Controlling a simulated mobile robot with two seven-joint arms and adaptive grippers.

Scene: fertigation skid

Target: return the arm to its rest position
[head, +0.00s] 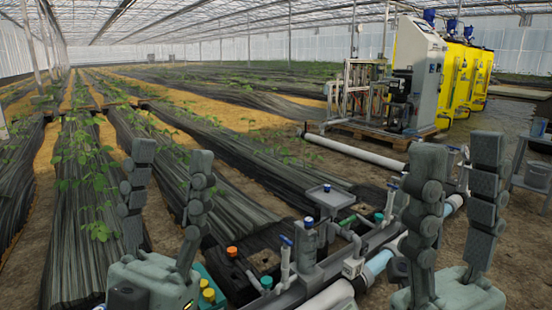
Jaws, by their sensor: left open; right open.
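My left gripper (171,156) stands upright at the lower left, its two grey fingers spread apart with nothing between them. My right gripper (457,150) stands upright at the lower right, also with its fingers spread and empty. Both grippers point up in front of the camera and overlap the scene behind them. The arm links below them are mostly outside the picture. I cannot tell how far either gripper is from the pipework behind it.
Grey pipework (325,272) with blue-handled valves lies between my grippers. A small grey tray (331,197) stands above it. A pump skid (358,92) with a control cabinet (425,72) and yellow tanks (452,75) stand at the back right. A grey stand (531,182) is at the right edge. Plant rows (85,210) fill the left.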

